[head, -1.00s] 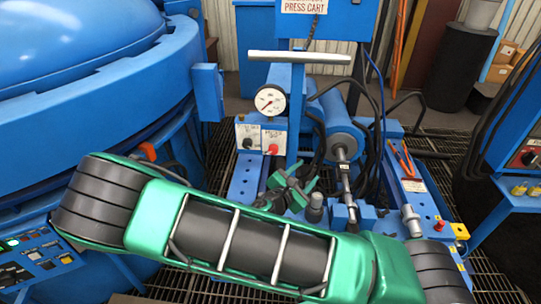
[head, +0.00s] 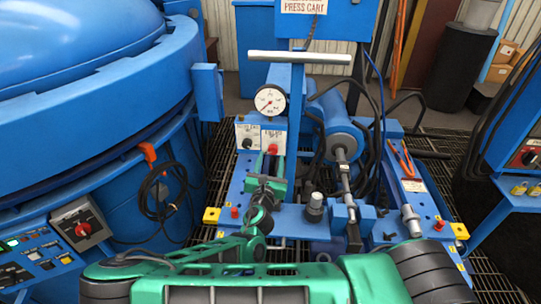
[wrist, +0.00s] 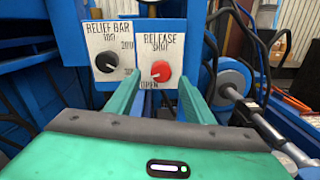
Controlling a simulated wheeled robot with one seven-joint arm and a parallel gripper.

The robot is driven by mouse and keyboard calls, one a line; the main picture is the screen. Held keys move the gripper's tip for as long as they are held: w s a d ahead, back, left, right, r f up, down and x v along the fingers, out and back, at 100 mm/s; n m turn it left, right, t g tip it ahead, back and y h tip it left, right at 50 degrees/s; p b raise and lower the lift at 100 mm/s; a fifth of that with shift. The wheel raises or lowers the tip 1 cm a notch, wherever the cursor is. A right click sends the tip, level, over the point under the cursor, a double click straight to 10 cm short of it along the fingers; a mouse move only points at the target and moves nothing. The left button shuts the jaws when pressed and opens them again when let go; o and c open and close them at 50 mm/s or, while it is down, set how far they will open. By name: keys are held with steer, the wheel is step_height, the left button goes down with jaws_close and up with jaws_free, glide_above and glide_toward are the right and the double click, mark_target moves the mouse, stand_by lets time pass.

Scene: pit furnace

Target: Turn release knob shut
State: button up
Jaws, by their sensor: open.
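The red release knob (wrist: 160,71) sits on a white plate lettered RELEASE, SHUT at the top and OPEN at the bottom. In the head view the knob (head: 273,149) is on the press cart's front panel, below the gauge. My gripper (wrist: 160,100) is open, its two green fingers pointing at the panel on either side of the release plate's lower part. The knob shows between the fingers, just beyond or level with the tips; I cannot tell whether they touch it. In the head view my gripper (head: 268,165) is just in front of the plate.
A black relief knob (wrist: 107,62) is close on the left. A pressure gauge (head: 270,101) stands above the panel. A blue cylinder (head: 341,137) with hoses lies to the right. The large blue furnace (head: 90,90) fills the left. A T-handle bar (head: 299,57) crosses above.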

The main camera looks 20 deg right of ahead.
mark_target(272, 152)
steer(key=shift+x, duration=1.9)
steer(key=shift+c, duration=0.2)
